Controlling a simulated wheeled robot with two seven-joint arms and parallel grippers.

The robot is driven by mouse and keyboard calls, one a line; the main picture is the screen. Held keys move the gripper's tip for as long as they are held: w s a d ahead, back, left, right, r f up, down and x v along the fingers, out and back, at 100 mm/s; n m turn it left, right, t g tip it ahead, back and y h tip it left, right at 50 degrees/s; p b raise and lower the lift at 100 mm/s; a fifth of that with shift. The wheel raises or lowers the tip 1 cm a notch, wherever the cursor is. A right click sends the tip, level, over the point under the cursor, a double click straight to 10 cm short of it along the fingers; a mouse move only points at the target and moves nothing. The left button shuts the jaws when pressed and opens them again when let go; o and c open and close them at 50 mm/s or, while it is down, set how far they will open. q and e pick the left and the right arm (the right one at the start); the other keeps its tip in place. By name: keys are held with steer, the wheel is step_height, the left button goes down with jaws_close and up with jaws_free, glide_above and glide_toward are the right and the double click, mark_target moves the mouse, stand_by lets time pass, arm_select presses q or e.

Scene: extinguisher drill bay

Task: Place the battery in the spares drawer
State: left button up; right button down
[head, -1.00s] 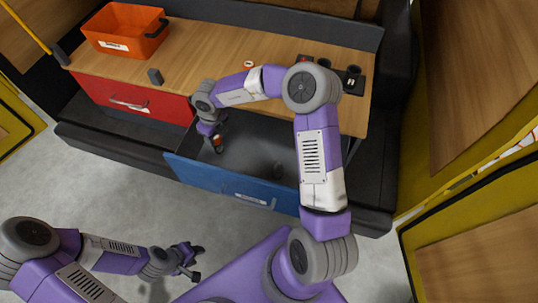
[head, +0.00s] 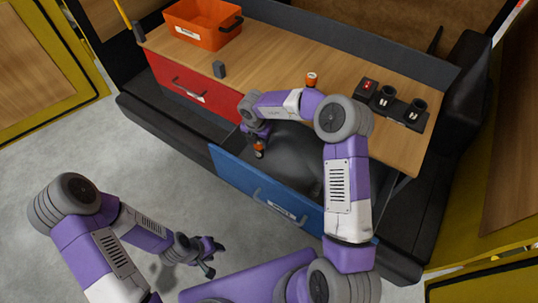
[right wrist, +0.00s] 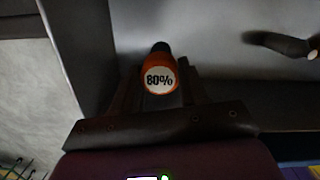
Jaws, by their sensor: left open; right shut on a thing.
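The battery (head: 259,149), a small orange and black cylinder, is held in my right gripper (head: 258,143) inside the open blue spares drawer (head: 262,189), near its left end. In the right wrist view the battery (right wrist: 160,75) shows a white "80%" label between the two dark fingers. My right gripper is shut on it. I cannot tell whether the battery touches the drawer floor. My left gripper (head: 210,258) is open and empty, low over the grey floor in front of the drawer. My right arm hides part of the drawer.
Another orange cylinder (head: 312,79) stands on the wooden counter (head: 265,62). A black dock (head: 398,107) with a red-lit block (head: 369,86) is to its right. An orange crate (head: 203,24), a grey block (head: 219,69) and a shut red drawer (head: 181,82) are left. A dark object (right wrist: 284,43) lies in the drawer.

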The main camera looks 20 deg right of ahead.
mark_target(260, 153)
step_height(260, 153, down, 8)
steer(key=shift+w+b, duration=0.1)
steer(key=shift+b, duration=0.7)
steer(key=shift+f, duration=0.15)
steer(key=c, duration=0.6)
jaws_free()
steer(key=r, duration=0.4)
steer(key=s+r+p, duration=0.1)
steer(key=r, duration=0.3)
steer(key=a+r+p, duration=0.1)
steer(key=r, duration=0.3)
steer(key=shift+s+r, duration=0.15)
steer(key=shift+p, duration=0.3)
